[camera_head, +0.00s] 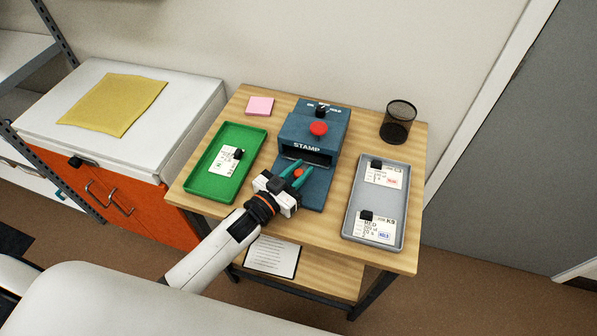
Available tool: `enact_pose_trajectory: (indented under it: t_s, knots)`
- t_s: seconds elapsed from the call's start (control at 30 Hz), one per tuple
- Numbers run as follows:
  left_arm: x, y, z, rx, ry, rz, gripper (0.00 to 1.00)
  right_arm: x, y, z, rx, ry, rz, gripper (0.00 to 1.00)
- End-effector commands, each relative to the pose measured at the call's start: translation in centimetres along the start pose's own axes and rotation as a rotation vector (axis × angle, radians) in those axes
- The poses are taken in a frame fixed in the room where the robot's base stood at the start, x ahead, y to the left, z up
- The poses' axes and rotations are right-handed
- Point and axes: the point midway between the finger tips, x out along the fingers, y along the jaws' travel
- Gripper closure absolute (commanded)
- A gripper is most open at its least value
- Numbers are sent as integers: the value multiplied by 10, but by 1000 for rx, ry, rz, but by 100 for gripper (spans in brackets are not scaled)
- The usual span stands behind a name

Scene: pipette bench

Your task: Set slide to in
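A dark blue stamp machine (310,133) with a red button (318,129) on top stands at the back middle of the wooden table. Behind the button is a small black knob (321,109) on a panel with small white lettering; the right word looks like HOLD. Its exact setting is too small to tell. My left gripper (304,167) is in front of the machine's slot, over its front plate (317,190). Its teal fingers are apart, with a small red spot (299,173) showing between them. I cannot tell whether they touch it. My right gripper is not in view.
A green tray (199,183) with a card is left of the machine. A grey tray (350,213) with two cards is at the right. A black mesh cup (398,122) and pink notes (259,105) stand behind.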

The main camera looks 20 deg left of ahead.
Motion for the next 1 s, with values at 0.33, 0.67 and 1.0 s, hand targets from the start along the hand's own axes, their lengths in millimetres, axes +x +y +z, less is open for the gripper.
enact_pose_trajectory:
  t_s: [0.33, 0.67, 1.0]
  knots:
    - [0, 1, 1, 1, -3, 1, 59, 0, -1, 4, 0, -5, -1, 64]
    - [-40, 0, -2, 0, 1, 0, 59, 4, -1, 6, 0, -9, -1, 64]
    - [-103, 1, -1, -1, 0, 1, 59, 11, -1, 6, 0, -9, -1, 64]
